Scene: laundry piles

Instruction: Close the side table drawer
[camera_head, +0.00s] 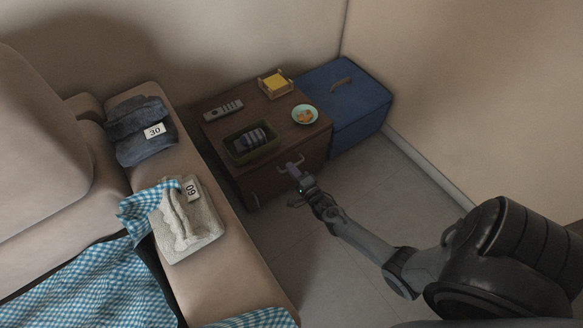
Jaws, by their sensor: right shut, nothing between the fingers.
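The brown side table (254,103) stands against the back wall between the sofa and a blue box. Its drawer front (262,187) faces the room and lies in shadow; I cannot tell from this view how far it stands out. My right gripper (290,166) is shut and empty, with its fingertips at the front of the side table, near the top edge. I cannot tell whether it touches the front. My left gripper is not in view.
A blue storage box (358,118) stands right of the table. On the table are a remote (223,110), a dark tray (231,152), a bowl (304,114) and a yellow note holder (275,84). The sofa arm (236,268) with folded laundry is at left. Floor (400,205) is clear.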

